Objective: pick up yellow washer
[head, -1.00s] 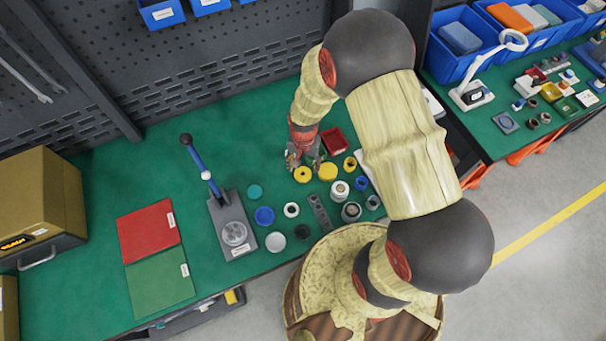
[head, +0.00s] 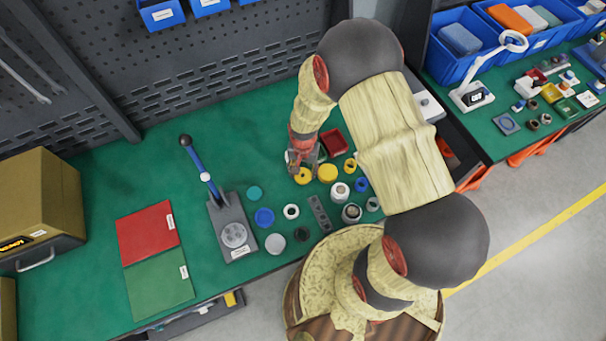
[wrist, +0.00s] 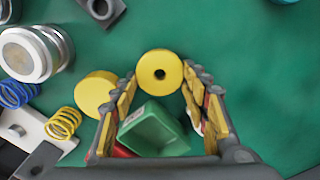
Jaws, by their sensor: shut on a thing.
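The yellow washer (head: 302,177), a thick disc with a small dark centre hole, is at the back row of small parts on the green bench. My gripper (head: 300,167) is above and behind it in the head view. In the wrist view the washer (wrist: 160,72) sits between the two fingertips of my gripper (wrist: 160,75), which are shut on its sides. I cannot tell any gap between washer and bench. A second yellow disc (wrist: 95,92), with no hole visible, lies to the left in the wrist view; it also shows in the head view (head: 327,173).
A yellow spring (wrist: 62,123) and a metal cylinder (wrist: 35,52) lie left in the wrist view. A green bin (wrist: 155,130) shows between the fingers. A red bin (head: 333,141) stands behind the parts. A lever press (head: 236,236) stands left. The bench behind the press is clear.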

